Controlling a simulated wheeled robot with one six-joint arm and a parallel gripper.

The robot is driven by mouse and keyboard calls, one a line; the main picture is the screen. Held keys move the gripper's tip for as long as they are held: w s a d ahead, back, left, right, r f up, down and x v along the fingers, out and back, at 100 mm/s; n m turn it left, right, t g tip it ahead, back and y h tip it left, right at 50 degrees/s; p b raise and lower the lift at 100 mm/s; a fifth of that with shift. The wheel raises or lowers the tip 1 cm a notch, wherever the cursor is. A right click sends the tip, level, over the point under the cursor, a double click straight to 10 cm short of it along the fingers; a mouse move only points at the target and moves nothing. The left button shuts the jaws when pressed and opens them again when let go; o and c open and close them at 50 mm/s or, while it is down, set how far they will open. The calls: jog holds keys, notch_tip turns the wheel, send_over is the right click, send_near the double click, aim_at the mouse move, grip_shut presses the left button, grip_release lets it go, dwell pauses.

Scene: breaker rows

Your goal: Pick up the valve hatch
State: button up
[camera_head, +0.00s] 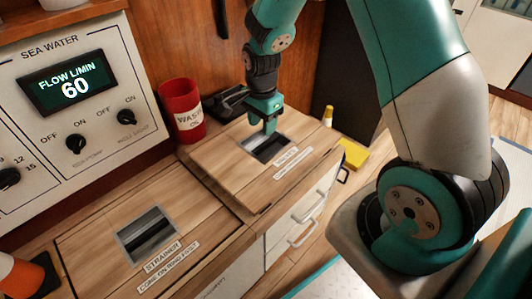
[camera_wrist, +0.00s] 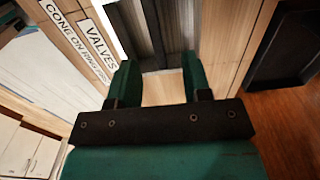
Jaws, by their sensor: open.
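The valve hatch (camera_head: 225,167) is a wooden panel on the counter, labelled VALVES, with a metal-rimmed recess (camera_head: 278,154). My gripper (camera_head: 267,130) points down over this recess. In the wrist view the fingers of my gripper (camera_wrist: 155,72) are apart and nothing is between them. The recess (camera_wrist: 150,35) with its grey slats lies ahead of the fingertips, and the VALVES label (camera_wrist: 98,45) is to the left. The hatch lies flat in the counter. I cannot tell whether the fingertips touch it.
A second hatch labelled STRAINER (camera_head: 95,235) lies to the front left. A red cup (camera_head: 182,110) stands behind the valve hatch, beside a dark object (camera_head: 228,103). An orange cone (camera_head: 18,272) is at the lower left. Drawers with handles (camera_head: 302,232) are below the counter.

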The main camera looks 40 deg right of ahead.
aim_at(265, 142)
notch_tip(265, 142, down, 3)
jog(key=shift+f+b, duration=0.15)
jog(key=shift+b, duration=0.25)
jog(key=f+b, duration=0.2)
jog(key=f, duration=0.1)
jog(key=f+b, duration=0.1)
jog(key=f, duration=0.1)
jog(key=shift+s+d+f, duration=0.15)
jog(key=shift+s+d, duration=0.05)
jog(key=shift+d, duration=0.2)
grip_shut()
jog(key=shift+r, duration=0.2)
dwell(0.5)
